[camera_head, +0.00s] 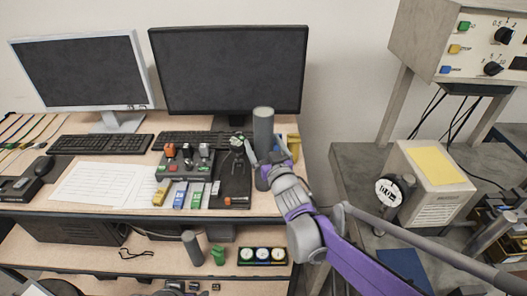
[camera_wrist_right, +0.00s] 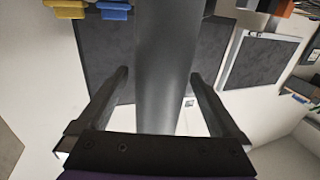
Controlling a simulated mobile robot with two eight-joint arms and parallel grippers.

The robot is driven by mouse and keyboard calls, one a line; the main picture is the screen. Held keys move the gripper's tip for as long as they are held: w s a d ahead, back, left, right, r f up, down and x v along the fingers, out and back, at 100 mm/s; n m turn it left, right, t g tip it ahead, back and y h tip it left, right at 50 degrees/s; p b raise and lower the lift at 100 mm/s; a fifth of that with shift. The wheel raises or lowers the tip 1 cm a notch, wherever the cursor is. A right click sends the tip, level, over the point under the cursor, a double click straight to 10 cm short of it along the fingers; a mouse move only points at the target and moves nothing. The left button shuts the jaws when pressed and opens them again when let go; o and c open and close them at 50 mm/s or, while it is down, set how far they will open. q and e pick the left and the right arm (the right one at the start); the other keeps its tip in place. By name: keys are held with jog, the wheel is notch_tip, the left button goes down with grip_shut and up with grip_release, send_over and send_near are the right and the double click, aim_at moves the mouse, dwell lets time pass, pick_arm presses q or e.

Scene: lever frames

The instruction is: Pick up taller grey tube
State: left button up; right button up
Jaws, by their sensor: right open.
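The taller grey tube (camera_head: 263,128) stands upright at the right end of the desk, beside the black tray. My right gripper (camera_head: 266,163) is at the tube's lower part in the head view. In the right wrist view the tube (camera_wrist_right: 163,60) passes between the two fingers of the open right gripper (camera_wrist_right: 160,78). A gap shows on each side, wider on the right at the finger base. The tube's base is partly hidden by the gripper. A shorter grey tube (camera_head: 192,247) stands on the lower shelf.
A control box (camera_head: 185,162) with levers and a black tray (camera_head: 236,185) lie left of the tube. A monitor (camera_head: 230,70) stands behind it. A yellow object (camera_head: 293,143) is close on the right. A grey bench (camera_head: 355,165) is further right.

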jog(key=shift+c, duration=0.3)
jog(key=shift+r, duration=0.1)
grip_shut()
